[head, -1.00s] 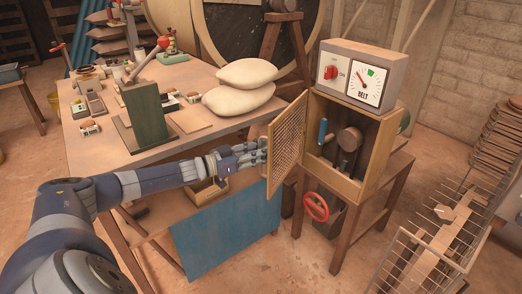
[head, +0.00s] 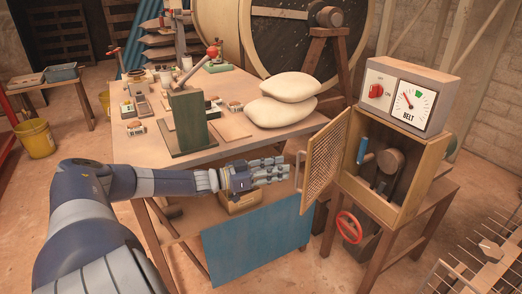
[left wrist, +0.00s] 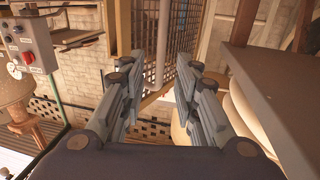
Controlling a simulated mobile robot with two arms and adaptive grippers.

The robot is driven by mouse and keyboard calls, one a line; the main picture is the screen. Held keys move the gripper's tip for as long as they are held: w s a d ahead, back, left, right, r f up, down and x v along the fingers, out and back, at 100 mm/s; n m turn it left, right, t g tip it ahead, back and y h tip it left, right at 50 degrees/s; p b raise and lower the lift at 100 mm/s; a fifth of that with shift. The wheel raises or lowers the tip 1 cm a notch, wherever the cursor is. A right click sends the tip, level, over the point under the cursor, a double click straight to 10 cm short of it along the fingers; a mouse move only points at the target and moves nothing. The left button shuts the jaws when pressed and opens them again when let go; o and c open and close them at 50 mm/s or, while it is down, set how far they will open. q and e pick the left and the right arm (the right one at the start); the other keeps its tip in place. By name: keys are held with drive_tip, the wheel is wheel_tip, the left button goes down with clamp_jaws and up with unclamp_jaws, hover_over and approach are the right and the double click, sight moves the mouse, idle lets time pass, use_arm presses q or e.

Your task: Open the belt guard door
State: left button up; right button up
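The belt guard door (head: 325,162) is a wooden frame with mesh. It stands swung open on the left side of the wooden belt cabinet (head: 437,165), whose inside shows. A pale bar handle (head: 299,171) is on its free edge. My left gripper (head: 286,167) is just left of the handle, with a small gap. In the left wrist view its two fingers (left wrist: 163,75) are spread apart with nothing between them. The handle (left wrist: 160,45) and mesh (left wrist: 190,60) show ahead of the fingertips. My right gripper is not in view.
A gauge box marked BELT (head: 412,95) with a red knob sits on the cabinet. Inside are a blue-handled lever (head: 362,150) and pulleys. A red handwheel (head: 349,226) is below. A workbench (head: 222,134) with white sacks (head: 283,100) stands left of the door. A wire rack (head: 485,260) is lower right.

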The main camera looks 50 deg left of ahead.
use_arm(q)
drive_tip(key=shift+v, duration=2.55)
